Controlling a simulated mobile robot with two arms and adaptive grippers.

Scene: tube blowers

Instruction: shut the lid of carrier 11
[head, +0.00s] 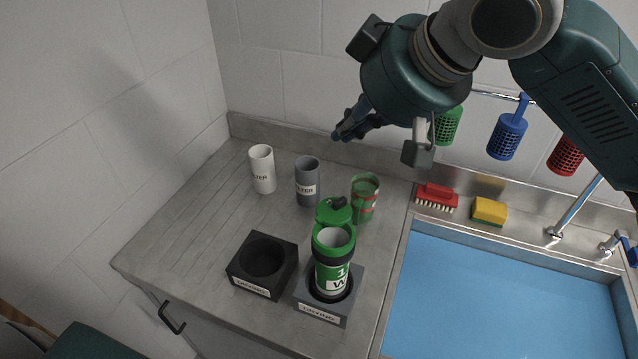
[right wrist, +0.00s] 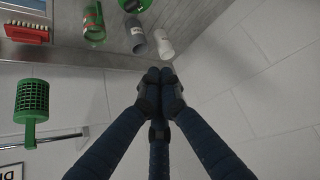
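A green and white carrier (head: 333,262) stands upright in the right-hand dark block (head: 349,308) on the counter. Its label shows a "1" and a "W"; the full number cannot be read. Its green lid (head: 333,210) is open, tipped back behind the mouth. Part of something green, perhaps this lid, shows at the top edge of the right wrist view (right wrist: 134,4). My right gripper (head: 343,133) is above the back of the counter, well above and behind the carrier. Its fingers meet at the tips in the right wrist view (right wrist: 158,76), with nothing between them. My left gripper is out of view.
An empty dark block (head: 252,283) sits left of the carrier. A white cup (head: 263,170), a grey cup (head: 307,183) and a green-red container (head: 365,200) stand behind. A blue-bottomed sink (head: 490,300) is to the right. Baskets hang from a wall rail. The counter's left side is free.

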